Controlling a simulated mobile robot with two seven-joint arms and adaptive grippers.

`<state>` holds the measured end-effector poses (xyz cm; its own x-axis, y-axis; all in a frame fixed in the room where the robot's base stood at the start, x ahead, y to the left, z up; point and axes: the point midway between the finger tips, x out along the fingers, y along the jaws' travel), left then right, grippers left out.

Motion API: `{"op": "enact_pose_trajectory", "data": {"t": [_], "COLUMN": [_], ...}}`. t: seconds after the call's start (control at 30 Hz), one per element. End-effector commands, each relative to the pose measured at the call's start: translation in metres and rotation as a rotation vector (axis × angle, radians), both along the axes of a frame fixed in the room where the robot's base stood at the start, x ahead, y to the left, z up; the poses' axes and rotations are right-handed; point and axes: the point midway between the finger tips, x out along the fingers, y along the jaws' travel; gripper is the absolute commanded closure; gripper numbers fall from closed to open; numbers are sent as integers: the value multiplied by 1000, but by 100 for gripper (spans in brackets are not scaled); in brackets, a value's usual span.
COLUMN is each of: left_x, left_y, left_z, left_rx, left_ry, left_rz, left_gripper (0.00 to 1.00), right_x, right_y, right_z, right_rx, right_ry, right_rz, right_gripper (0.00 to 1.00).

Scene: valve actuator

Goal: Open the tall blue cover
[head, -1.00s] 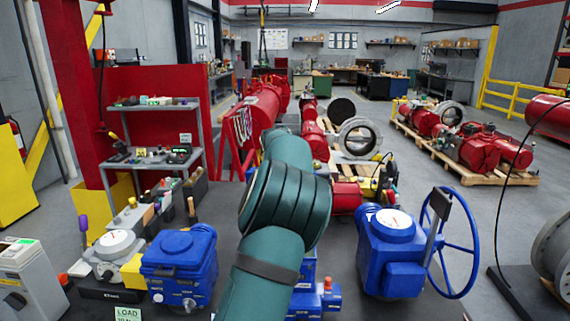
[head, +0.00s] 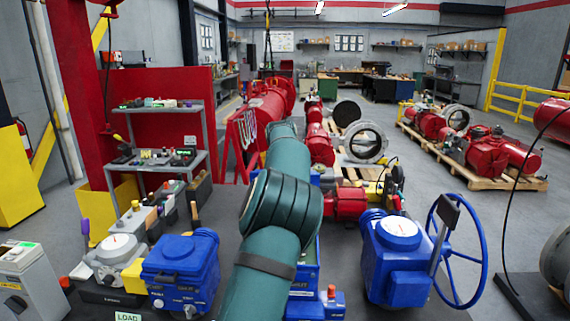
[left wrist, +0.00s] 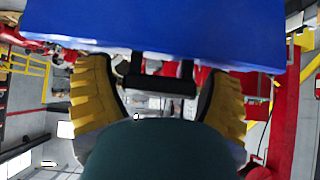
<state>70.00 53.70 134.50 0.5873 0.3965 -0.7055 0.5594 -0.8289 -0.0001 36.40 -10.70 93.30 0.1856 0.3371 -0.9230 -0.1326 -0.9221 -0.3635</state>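In the left wrist view a large blue panel (left wrist: 160,22), probably the tall blue cover, fills the top, with a black bar handle (left wrist: 162,86) standing off its edge. My left gripper (left wrist: 160,100) is open, its two yellow ridged fingers apart on either side of the handle. I cannot tell whether either finger touches it. In the head view a teal arm of mine runs up the middle and hides most of a tall blue unit (head: 309,262) behind it. The left gripper's fingers are hidden there. My right gripper is not in view.
On the dark bench, a blue box-shaped actuator (head: 181,262) stands left of the arm, and a blue actuator with a gauge (head: 398,250) and a handwheel (head: 457,255) stands to the right. A grey shelf (head: 155,158) and a red panel are behind at left.

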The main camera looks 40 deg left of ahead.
Motion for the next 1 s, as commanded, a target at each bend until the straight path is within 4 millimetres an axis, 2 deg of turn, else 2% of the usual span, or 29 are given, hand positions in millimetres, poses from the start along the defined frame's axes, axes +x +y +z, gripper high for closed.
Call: {"op": "enact_pose_trajectory", "data": {"t": [0.37, 0.47, 0.8, 1.0], "left_x": [-2, -8, -47, -63], "left_y": [-1, -6, -34, -44], "left_z": [7, 16, 61, 79], "left_rx": [4, 4, 2, 3], "left_ry": [-9, -12, -9, -7], "left_rz": [0, -1, -4, -1], "left_gripper": [0, 0, 0, 0], "right_x": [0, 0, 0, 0], "right_y": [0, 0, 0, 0], "right_z": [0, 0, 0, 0], "right_rx": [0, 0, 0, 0], "right_ry": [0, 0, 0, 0], "right_rz": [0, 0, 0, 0], "right_gripper": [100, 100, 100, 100]}}
